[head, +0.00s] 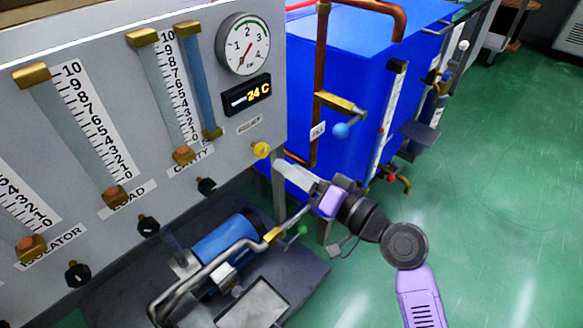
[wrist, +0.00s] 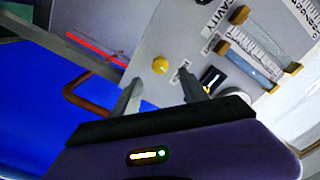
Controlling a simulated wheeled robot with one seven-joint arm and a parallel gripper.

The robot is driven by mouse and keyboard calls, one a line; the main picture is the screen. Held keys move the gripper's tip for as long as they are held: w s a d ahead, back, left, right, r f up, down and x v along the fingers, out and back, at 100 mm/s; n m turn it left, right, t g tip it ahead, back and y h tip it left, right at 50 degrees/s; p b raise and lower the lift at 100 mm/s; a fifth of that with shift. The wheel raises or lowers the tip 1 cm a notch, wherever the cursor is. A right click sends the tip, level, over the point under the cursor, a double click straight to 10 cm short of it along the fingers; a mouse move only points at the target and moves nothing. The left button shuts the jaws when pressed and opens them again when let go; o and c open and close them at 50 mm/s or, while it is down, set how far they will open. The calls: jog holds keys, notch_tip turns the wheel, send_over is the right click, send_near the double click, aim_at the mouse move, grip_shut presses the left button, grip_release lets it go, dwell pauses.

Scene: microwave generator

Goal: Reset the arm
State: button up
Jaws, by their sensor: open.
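My gripper (head: 287,194) is at the centre of the head view, in front of the lower right edge of the grey gauge panel (head: 200,90). Its purple hand and black wrist reach in from the lower right. The two grey fingers are spread apart with nothing between them. In the wrist view my gripper (wrist: 162,87) shows both fingers pointing towards the panel. A yellow knob (wrist: 160,64) appears between their directions, apart from them. In the head view the yellow knob (head: 261,149) sits on the panel just beyond the fingers.
Open green floor (head: 500,200) lies to the right.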

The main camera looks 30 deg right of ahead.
jog(key=s+d+f+t+h, duration=0.1)
jog(key=s+d+h, duration=0.2)
jog(key=s+h, duration=0.15)
jog(key=s+d+f+h, duration=0.1)
jog(key=s+d+h, duration=0.15)
jog(key=s, duration=0.25)
jog(key=s+a+f+n+g+y, duration=0.1)
jog(key=s+a+f+n+g, duration=0.2)
jog(key=s, duration=1)
jog(key=s+a+f+n, duration=0.25)
jog(key=s+a, duration=0.25)
jog(key=s, duration=0.8)
notch_tip(320, 180, up, 32)
jog(key=p, duration=3.1)
jog(key=shift+w+f, duration=0.15)
jog(key=shift+f, duration=0.1)
jog(key=shift+a, duration=0.1)
